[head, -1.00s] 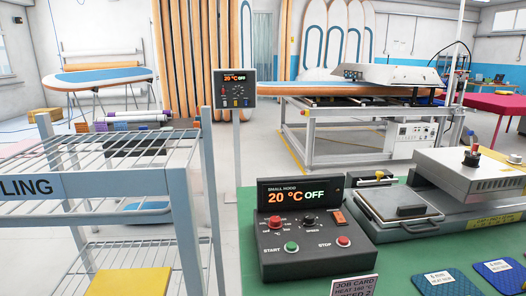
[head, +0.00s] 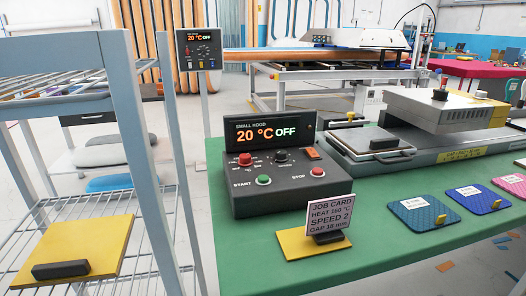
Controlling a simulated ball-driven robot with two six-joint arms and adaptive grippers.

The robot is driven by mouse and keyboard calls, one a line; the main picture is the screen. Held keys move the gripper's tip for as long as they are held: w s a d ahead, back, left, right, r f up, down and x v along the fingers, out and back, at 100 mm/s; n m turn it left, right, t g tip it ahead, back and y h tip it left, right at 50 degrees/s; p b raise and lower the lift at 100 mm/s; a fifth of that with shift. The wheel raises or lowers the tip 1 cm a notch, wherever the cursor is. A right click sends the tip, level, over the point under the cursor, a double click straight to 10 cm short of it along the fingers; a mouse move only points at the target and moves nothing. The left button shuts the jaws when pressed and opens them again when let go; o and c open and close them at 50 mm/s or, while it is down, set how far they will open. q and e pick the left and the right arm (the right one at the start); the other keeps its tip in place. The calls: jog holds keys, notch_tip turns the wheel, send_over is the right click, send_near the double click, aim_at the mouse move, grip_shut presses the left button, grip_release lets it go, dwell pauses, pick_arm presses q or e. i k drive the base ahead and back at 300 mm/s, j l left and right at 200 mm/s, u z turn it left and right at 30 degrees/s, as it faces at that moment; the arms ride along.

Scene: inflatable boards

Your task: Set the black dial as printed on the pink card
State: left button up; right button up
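The black dial (head: 282,157) is on the sloped top of a dark control box (head: 285,198), right of a red dial (head: 245,160). Its pointer setting is too small to read. The pink card (head: 334,213) stands upright in a dark holder on a yellow plate at the front of the green table. It reads job card, heat 160 °C, speed 2, and a gap line that looks like 18 mm. The box's display (head: 270,132) reads small hood, 20 °C, OFF. Neither of my grippers is in view.
The box also has an orange switch (head: 312,153), a green START button (head: 263,180) and a red STOP button (head: 317,171). A press (head: 430,125) stands behind on the green table (head: 390,260). Several coloured pads lie at right. A metal rack (head: 135,120) stands close at left.

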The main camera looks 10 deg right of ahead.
aim_at(281, 156)
jog(key=k+l+z, duration=0.1)
jog(key=z, duration=0.3)
jog(key=k+l+z, duration=0.1)
jog(key=z, duration=0.35)
jog(key=k+l+z, duration=0.1)
jog(key=z, duration=0.3)
